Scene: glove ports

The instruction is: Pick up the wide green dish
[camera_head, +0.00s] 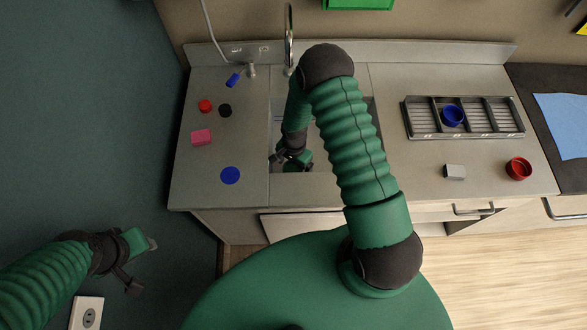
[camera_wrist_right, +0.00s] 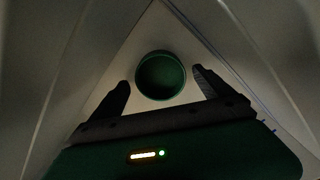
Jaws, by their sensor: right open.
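The wide green dish (camera_wrist_right: 161,76) shows in the right wrist view as a round, dark green dish with a lighter rim. It lies on the pale surface in the sink, seen between my two dark fingers. My right gripper (camera_wrist_right: 160,84) is open, with a finger to either side of the dish; no contact is visible. In the head view my right gripper (camera_head: 284,156) reaches down into the sink, and my own arm covers much of the basin. I cannot make out the dish there. My left gripper (camera_head: 141,262) is at the lower left, off the counter, its jaws unclear.
The sink (camera_head: 292,187) has walls close around the right gripper, with a faucet (camera_head: 289,35) behind. A grey rack (camera_head: 488,118) holds a blue cup (camera_head: 452,116). A red cup (camera_head: 518,168) and grey block (camera_head: 455,172) stand at right. Several small objects lie left of the sink.

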